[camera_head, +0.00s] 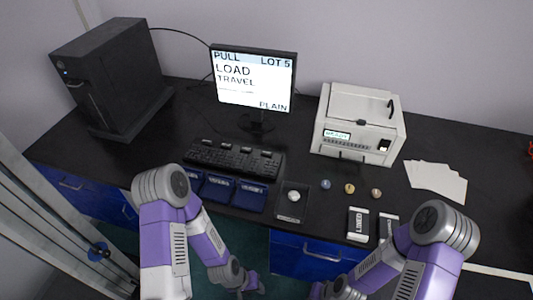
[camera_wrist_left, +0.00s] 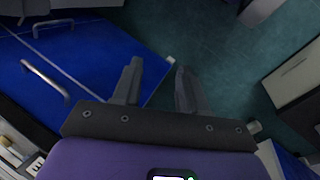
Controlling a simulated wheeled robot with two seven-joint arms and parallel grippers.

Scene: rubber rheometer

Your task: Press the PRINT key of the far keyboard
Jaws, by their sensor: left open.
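A black keyboard (camera_head: 232,159) lies on the dark bench in front of the monitor, in the head view. Several larger raised keys stand along its back edge; their labels are too small to read, so I cannot tell which is PRINT. My left gripper (camera_head: 251,287) hangs low in front of the bench, below and apart from the keyboard. In the left wrist view the left gripper (camera_wrist_left: 157,68) is open and empty, over the floor near blue cabinet fronts. My right arm reaches in from the right; its gripper is at the bottom edge and unclear.
The monitor (camera_head: 253,78) shows PULL, LOT 5, LOAD, TRAVEL and PLAIN. Blue trays (camera_head: 217,188) lie before the keyboard, beside a dark tray (camera_head: 291,211) with a white piece. A black tower (camera_head: 108,77), a white printer-like machine (camera_head: 360,125) and paper sheets (camera_head: 436,181) stand around.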

